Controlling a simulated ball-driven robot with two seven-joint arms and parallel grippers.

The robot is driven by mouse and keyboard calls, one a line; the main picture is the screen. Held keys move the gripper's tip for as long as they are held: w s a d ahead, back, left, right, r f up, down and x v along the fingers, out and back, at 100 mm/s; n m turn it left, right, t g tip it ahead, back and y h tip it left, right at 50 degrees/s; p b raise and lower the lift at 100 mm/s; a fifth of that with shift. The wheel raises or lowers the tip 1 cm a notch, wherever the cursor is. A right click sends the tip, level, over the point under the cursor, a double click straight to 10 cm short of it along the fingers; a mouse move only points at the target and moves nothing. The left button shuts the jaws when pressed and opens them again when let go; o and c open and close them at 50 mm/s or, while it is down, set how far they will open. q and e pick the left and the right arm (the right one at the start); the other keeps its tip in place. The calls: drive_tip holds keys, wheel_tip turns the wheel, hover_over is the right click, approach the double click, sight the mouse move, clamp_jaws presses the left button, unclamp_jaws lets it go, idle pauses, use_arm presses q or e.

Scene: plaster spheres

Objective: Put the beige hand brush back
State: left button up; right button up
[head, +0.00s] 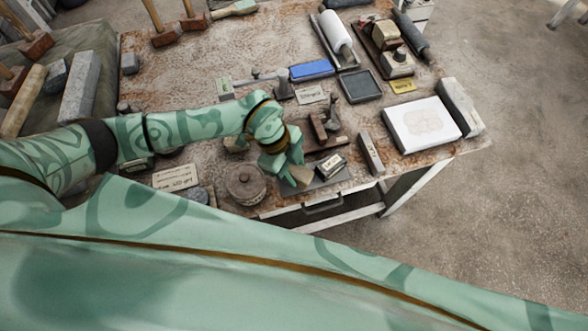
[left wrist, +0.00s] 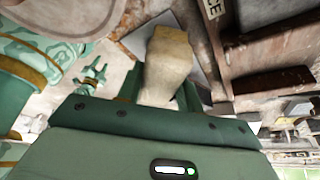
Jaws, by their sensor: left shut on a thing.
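My left gripper (head: 291,179) is over the front edge of the workbench, with its fingers pointing down. It is shut on the beige hand brush (head: 299,175), a small block-like piece mostly hidden by the gripper in the head view. In the left wrist view the brush (left wrist: 167,58) juts out from between the jaws, pale and rough. It is over or beside a flat grey slab (head: 325,182); I cannot tell if they touch. A small green part of mine (left wrist: 92,78), perhaps my right gripper, shows in the left wrist view; its jaws are unclear.
A round lidded pot (head: 246,184) stands left of the gripper. A labelled dark block (head: 332,166) and a wooden tool (head: 323,132) are close on the right and behind. A grey bar (head: 371,153) and a white slab (head: 422,123) lie farther right.

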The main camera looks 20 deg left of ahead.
use_arm(q)
drive_tip(key=shift+f, duration=0.35)
use_arm(e)
drive_tip(key=shift+f, duration=0.1)
drive_tip(key=shift+d, duration=0.1)
use_arm(q)
drive_tip(key=shift+f, duration=0.1)
drive_tip(key=o, duration=0.9)
use_arm(e)
drive_tip(key=shift+d, duration=0.15)
use_arm(q)
drive_tip(key=p+v, duration=0.1)
drive_tip(key=v, duration=1.1)
drive_tip(key=shift+d+p, duration=0.15)
drive_tip(key=shift+p, duration=0.2)
use_arm(e)
drive_tip(key=shift+w+r, duration=0.1)
drive_tip(key=shift+r, duration=0.75)
